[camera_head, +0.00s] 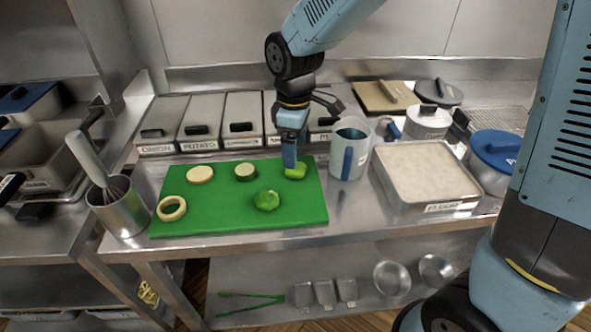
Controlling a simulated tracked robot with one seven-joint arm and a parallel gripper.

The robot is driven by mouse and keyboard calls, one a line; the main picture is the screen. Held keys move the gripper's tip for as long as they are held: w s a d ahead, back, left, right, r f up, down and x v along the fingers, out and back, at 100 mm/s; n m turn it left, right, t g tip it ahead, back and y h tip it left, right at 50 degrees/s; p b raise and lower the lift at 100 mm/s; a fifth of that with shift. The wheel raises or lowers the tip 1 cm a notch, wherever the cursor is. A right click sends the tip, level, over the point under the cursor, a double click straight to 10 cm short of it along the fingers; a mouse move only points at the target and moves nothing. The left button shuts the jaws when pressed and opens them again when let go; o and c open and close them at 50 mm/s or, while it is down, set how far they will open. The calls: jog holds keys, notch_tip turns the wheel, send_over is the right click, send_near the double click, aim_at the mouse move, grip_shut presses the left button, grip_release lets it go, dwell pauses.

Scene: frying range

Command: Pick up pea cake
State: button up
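A green cutting board (225,218) lies on the steel counter with several food pieces on it. A bright green piece (297,172) lies near its back right corner, and a lumpy green piece (267,201) lies nearer the front. I cannot tell for certain which of them is the pea cake. My gripper (289,162) points down at the back right piece, with its blue finger partly in front of it. I see the gripper edge-on, so I cannot tell whether it touches or holds the piece, or how far its fingers are apart.
A dark-rimmed green slice (245,172), a pale slice (200,175) and a ring (171,208) share the board. A jug (348,150) stands close right of my gripper. Lidded containers (200,115) line the back. A tray of pale coating (428,172) is at right, a metal pot (121,212) at left.

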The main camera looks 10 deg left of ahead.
jog(key=shift+d+f, duration=0.2)
jog(key=shift+f, duration=2.65)
jog(key=c, duration=0.9)
